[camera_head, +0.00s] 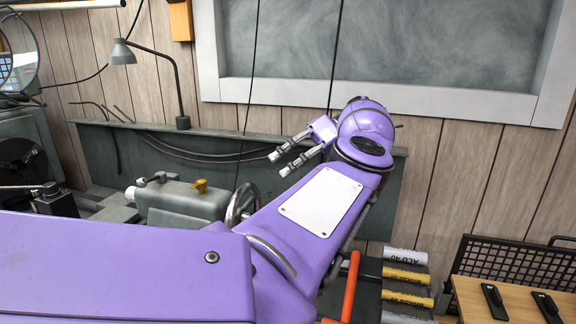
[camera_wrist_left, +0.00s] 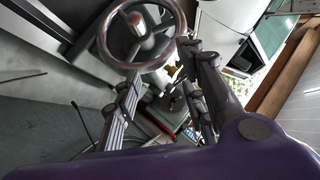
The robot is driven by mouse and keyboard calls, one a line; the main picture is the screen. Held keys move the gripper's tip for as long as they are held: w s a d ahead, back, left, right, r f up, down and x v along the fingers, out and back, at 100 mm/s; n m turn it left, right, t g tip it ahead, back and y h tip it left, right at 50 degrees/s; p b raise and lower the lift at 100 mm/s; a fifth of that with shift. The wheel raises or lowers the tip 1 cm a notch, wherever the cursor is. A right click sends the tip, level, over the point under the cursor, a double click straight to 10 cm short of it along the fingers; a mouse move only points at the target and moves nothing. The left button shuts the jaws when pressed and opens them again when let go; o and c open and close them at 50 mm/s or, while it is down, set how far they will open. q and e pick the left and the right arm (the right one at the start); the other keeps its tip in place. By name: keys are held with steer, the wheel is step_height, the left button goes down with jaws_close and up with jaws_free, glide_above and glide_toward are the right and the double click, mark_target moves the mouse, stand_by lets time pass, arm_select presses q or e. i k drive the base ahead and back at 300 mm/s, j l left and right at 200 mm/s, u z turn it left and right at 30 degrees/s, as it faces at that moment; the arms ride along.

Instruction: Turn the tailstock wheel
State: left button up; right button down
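The tailstock wheel (camera_head: 242,204) is a grey metal handwheel at the right end of the grey tailstock (camera_head: 180,202). Its lower part is hidden behind my purple left arm. My left gripper (camera_head: 278,164) is up and to the right of the wheel in the head view, its two fingers apart with nothing between them. In the left wrist view, the wheel (camera_wrist_left: 140,24) shows at the top, its spokes and hub clear. The open left gripper (camera_wrist_left: 162,62) has its fingertips near the wheel's lower rim; I cannot tell whether they touch. My right gripper is not in view.
Labelled bar stock (camera_head: 405,275) lies at the lower right, beside a wooden table (camera_head: 480,304) with black tools. An orange bar (camera_head: 350,286) stands by my arm.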

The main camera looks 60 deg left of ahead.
mark_target(235, 215)
steer(key=k+l, duration=0.15)
steer(key=l, duration=0.15)
steer(key=k+l, duration=0.15)
steer(key=l, duration=0.15)
steer(key=k+l, duration=0.1)
steer(key=l, duration=0.25)
steer(key=k+l, duration=0.15)
steer(key=l, duration=0.15)
